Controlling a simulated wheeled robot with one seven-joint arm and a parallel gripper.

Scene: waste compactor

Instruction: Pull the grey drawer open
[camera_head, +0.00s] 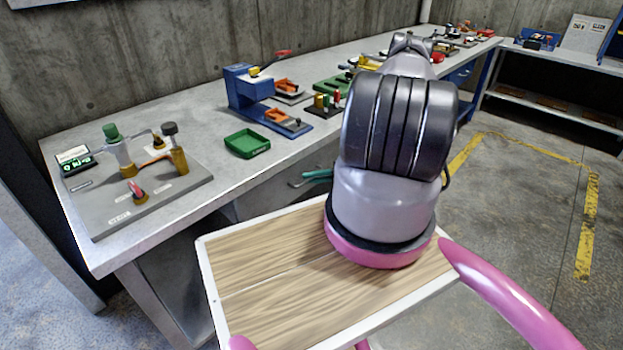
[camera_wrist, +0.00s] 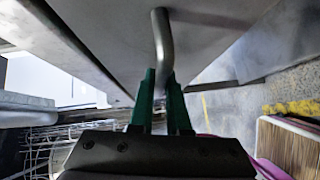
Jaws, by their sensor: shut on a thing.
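The grey drawer (camera_wrist: 105,38) fills the upper part of the wrist view as a plain grey front. Its metal bar handle (camera_wrist: 160,38) runs down between the green fingers of my gripper (camera_wrist: 161,92), which is shut on it. In the head view, the handle (camera_head: 296,184) and the teal fingertips of my gripper (camera_head: 317,175) show just below the workbench edge.
The workbench (camera_head: 215,180) carries a grey valve board (camera_head: 160,195), a blue press (camera_head: 250,88), a green tray (camera_head: 247,143) and several other fixtures. My own wooden-topped base is close to the bench. Concrete floor (camera_head: 520,190) with yellow lines is clear at right.

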